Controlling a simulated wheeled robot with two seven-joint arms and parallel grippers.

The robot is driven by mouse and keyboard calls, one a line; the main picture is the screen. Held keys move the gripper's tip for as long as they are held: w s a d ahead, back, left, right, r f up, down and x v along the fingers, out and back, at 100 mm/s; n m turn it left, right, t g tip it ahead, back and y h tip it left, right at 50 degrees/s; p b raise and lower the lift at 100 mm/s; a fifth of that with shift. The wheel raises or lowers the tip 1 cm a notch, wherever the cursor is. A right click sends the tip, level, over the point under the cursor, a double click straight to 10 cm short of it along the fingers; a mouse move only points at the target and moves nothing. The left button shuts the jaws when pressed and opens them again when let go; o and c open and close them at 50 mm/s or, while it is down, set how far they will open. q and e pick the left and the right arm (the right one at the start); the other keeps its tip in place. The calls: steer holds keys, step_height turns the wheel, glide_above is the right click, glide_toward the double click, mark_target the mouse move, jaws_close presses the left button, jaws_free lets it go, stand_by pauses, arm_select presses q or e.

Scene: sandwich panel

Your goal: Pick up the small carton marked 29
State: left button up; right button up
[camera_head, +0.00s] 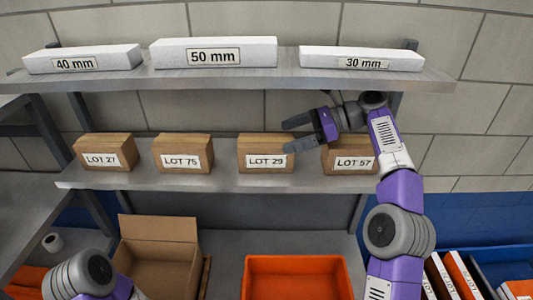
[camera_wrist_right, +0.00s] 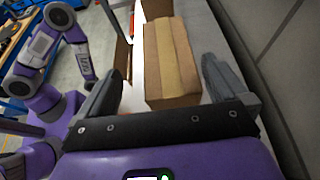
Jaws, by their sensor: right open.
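The carton marked LOT 29 (camera_head: 266,154) is a small brown box with a white label. It stands on the middle shelf, third from the left, between LOT 75 and LOT 57. My right gripper (camera_head: 287,137) is open at its upper right, with the fingers pointing left and partly overlapping its right end in the head view. In the right wrist view a brown carton (camera_wrist_right: 172,60) lies ahead between the open fingers of the right gripper (camera_wrist_right: 160,66). Its label is hidden there, and I see no contact. My left gripper is out of view; only part of that arm shows.
Cartons LOT 27 (camera_head: 106,153), LOT 75 (camera_head: 183,154) and LOT 57 (camera_head: 352,157) share the middle shelf (camera_head: 215,182). The upper shelf (camera_head: 330,78) with white boxes hangs above. Below are an open cardboard box (camera_head: 158,230) and an orange bin (camera_head: 296,263).

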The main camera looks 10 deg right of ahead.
mark_target(276, 140)
steer(key=x, duration=0.4)
steer(key=shift+w+d+f, duration=0.15)
steer(key=shift+w+f, duration=0.1)
steer(key=shift+f, duration=0.1)
steer(key=shift+a+f, duration=0.1)
steer(key=shift+a, duration=0.3)
steer(key=shift+w+a+f, duration=0.15)
steer(key=shift+w, duration=0.05)
steer(key=c, duration=1.1)
